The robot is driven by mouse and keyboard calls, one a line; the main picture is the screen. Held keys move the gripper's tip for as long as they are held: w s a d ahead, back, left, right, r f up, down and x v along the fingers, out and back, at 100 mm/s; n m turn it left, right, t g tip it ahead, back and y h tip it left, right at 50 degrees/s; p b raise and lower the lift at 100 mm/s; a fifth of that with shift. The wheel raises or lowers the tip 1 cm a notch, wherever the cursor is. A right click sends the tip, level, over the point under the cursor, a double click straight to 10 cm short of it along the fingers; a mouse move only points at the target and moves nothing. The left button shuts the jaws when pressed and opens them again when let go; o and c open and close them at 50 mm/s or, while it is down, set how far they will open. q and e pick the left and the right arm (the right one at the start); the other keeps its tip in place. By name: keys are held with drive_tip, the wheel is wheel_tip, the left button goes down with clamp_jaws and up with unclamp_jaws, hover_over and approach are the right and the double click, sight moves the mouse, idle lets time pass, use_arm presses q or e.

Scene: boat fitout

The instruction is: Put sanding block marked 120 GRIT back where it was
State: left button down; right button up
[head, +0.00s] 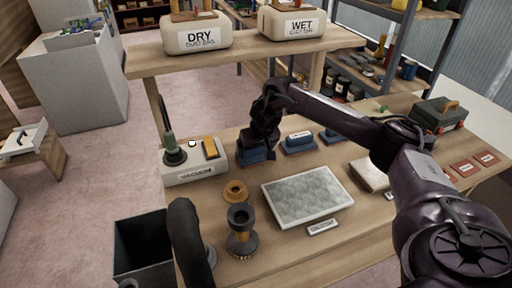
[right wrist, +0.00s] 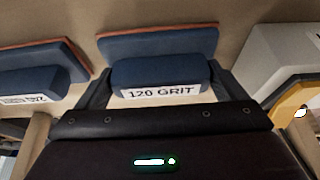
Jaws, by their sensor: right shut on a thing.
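The sanding block marked 120 GRIT (right wrist: 160,72) is blue with a thin orange edge and a white label facing the right wrist camera. My right gripper (right wrist: 158,88) is shut on it, with a finger at each side of its handle. In the head view the right gripper (head: 262,143) is over the left end of a row of blue blocks, and the held block (head: 256,155) shows partly below it. It is at or just above the bench; I cannot tell if it touches. My left gripper is not in view.
Another blue block (head: 299,143) stands just right of it, with a further one (head: 331,136) beyond. A grey speckled panel (head: 305,196) lies in front.

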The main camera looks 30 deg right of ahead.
sight(258, 159)
drive_tip(key=shift+f, duration=0.1)
drive_tip(key=o, duration=0.8)
drive_tip(key=shift+o, duration=0.2)
drive_tip(key=v, duration=0.5)
drive_tip(key=shift+r, duration=0.35)
drive_tip(key=p+v, duration=0.3)
drive_tip(key=v, duration=0.3)
drive_tip(key=shift+s+r, duration=0.25)
drive_tip(key=shift+r, duration=0.1)
